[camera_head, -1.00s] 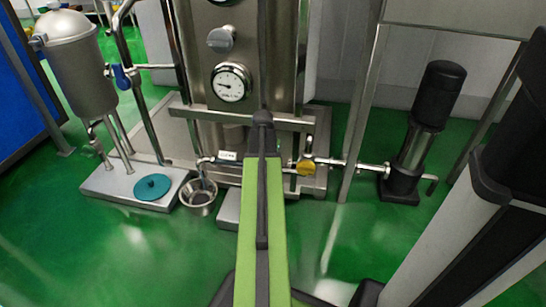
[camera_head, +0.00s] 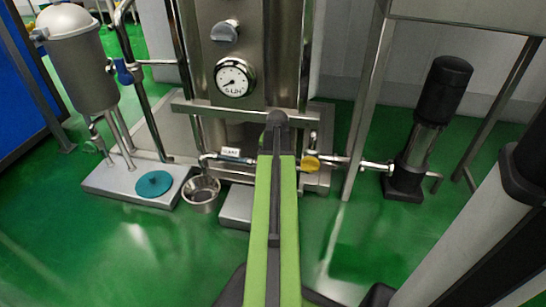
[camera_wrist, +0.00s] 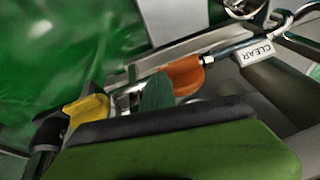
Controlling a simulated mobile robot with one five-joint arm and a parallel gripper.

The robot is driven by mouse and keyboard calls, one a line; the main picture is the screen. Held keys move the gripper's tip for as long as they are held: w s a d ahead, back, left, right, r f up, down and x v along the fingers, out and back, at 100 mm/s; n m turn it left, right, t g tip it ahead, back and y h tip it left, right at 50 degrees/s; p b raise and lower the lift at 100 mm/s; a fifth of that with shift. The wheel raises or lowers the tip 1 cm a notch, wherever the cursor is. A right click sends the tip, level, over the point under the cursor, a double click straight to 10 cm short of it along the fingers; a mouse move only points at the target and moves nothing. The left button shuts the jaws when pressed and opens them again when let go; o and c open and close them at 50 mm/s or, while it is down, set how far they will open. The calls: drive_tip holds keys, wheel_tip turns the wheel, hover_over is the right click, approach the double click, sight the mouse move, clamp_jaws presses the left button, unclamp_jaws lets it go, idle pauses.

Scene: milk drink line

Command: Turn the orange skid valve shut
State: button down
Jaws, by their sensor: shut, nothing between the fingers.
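The orange valve handle (camera_wrist: 186,76) sits on a metal pipe in the wrist view, near the middle. It is hidden behind my arm in the head view. My gripper (camera_wrist: 157,92) shows as a narrow green tip just left of the orange handle, shut and empty. The tip is very close beside the handle; I cannot tell whether they touch. A white label reading CLEAR (camera_wrist: 256,54) hangs on the pipe to the right of the handle. The wide green and black part below is mine and covers the lower part of the wrist view.
A yellow valve handle (camera_wrist: 88,108) is on the same pipe to the left; in the head view it is right of my arm (camera_head: 310,163). A steel bowl (camera_head: 201,193) stands on the floor. A black-topped pump (camera_head: 430,130) stands at right. Open green floor lies in front.

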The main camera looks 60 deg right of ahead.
idle(0.4)
drive_tip(key=s+d+p+v, duration=0.1)
drive_tip(key=s+p+v, duration=0.1)
drive_tip(key=p+v, duration=1)
drive_tip(key=shift+s+d+r, duration=0.25)
drive_tip(key=shift+s+r, duration=0.2)
drive_tip(key=shift+r, duration=0.05)
